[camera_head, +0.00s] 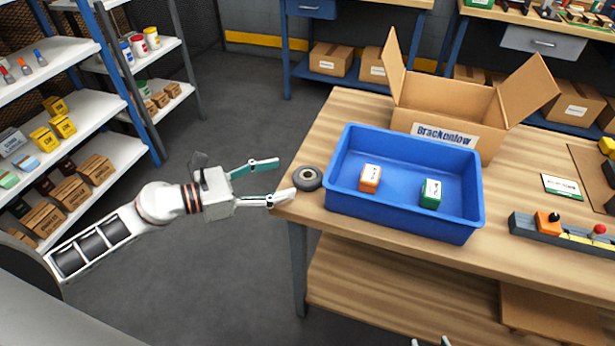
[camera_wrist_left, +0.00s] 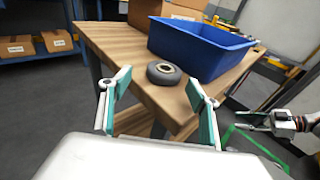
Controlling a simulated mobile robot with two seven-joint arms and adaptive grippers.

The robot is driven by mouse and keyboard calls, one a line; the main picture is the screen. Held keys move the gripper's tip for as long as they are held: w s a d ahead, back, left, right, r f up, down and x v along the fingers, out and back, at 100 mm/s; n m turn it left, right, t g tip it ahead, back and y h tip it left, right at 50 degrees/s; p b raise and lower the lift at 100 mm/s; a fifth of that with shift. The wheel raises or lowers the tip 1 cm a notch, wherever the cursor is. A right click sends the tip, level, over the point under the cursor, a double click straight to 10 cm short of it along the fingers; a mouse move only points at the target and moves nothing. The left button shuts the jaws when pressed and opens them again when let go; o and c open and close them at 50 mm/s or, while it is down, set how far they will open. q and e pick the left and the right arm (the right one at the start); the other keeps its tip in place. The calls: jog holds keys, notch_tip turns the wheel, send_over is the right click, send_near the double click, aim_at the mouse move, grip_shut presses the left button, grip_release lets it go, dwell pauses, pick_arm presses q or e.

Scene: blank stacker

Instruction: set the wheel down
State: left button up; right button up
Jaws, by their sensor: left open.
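The wheel (camera_head: 308,179), a dark tyre with a pale hub, lies flat on the wooden table near its left edge, just left of the blue bin. It also shows in the left wrist view (camera_wrist_left: 163,73), just beyond the gap between the fingertips. My left gripper (camera_head: 285,178) is open and empty, its fingers pointing at the wheel from the left. Its two teal-padded fingers show in the left wrist view (camera_wrist_left: 158,88). My right gripper (camera_wrist_left: 246,121) shows at the right of the left wrist view, its fingers apart; only its tips show at the head view's bottom edge.
The blue bin (camera_head: 400,220) holds an orange-and-white box (camera_head: 370,178) and a green-and-white box (camera_head: 430,193). An open cardboard box (camera_head: 445,105) stands behind it. A grey control strip (camera_head: 560,236) lies to the right. Shelves (camera_head: 85,170) stand far left.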

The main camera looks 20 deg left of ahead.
aim_at(311, 173)
pick_arm(q)
jog(key=shift+w+d, duration=0.3)
jog(key=p+x, duration=0.1)
jog(key=x, duration=0.2)
jog(key=shift+w+d+r, duration=0.1)
jog(key=shift+w+d, duration=0.05)
jog(key=shift+d, duration=0.3)
jog(key=shift+p+x, duration=0.35)
jog(key=shift+x, duration=0.8)
jog(key=shift+w+d+f, duration=0.1)
jog(key=shift+d+f, duration=0.15)
jog(key=shift+d, duration=0.05)
pick_arm(e)
jog(key=shift+s+a+r, duration=0.25)
jog(key=shift+s+r, duration=0.1)
jog(key=shift+s, duration=0.1)
jog(key=shift+w+r, duration=0.1)
pick_arm(q)
jog(key=c, duration=1.2)
pick_arm(e)
jog(key=shift+w+d+r, duration=0.1)
jog(key=shift+w, duration=0.05)
pick_arm(q)
jog(key=shift+r, duration=0.1)
